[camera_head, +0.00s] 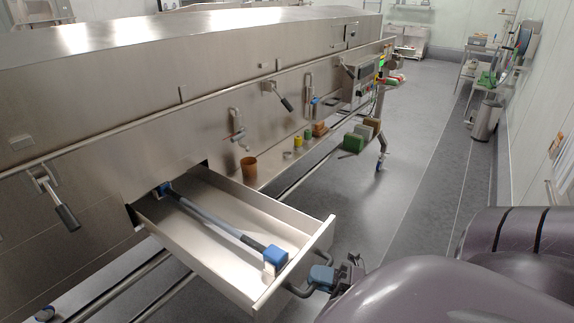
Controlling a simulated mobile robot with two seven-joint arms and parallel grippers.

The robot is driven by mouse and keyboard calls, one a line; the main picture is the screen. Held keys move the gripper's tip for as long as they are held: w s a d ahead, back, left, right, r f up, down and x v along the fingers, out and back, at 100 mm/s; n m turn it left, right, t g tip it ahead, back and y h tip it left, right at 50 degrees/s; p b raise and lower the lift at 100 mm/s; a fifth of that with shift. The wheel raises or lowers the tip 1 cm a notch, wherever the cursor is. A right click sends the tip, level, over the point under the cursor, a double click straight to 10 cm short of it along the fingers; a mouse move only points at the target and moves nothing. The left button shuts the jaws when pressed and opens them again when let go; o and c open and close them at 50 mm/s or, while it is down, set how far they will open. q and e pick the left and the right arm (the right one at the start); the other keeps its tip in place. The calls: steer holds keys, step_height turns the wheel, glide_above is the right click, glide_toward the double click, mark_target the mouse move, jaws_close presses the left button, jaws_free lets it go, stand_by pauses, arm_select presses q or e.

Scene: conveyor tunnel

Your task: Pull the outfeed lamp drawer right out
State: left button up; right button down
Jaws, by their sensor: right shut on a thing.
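The lamp drawer (206,239) is a metal tray that stands well out from the side of the steel tunnel (110,148). A lamp tube with blue end blocks (218,222) lies along its floor. A dark bar handle (299,291) is on the drawer's front panel. My right gripper (322,277) is at the handle, shut on it, with blue finger parts showing. Part of the grip is hidden by the gripper itself. My left gripper is not in view.
Several levers stick out of the tunnel wall, one at the left (63,212). A brown cup (249,167) and small items stand on a ledge beyond the drawer. The floor (400,190) to the right is mostly clear.

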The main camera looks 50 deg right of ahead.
steer(key=s, duration=1.1)
steer(key=shift+s+d+p, duration=0.35)
steer(key=shift+s+d, duration=0.05)
steer(key=shift+d, duration=0.05)
steer(key=c, duration=1.4)
jaws_free()
steer(key=o, duration=0.3)
steer(key=shift+s, duration=0.25)
steer(key=shift+w, duration=0.15)
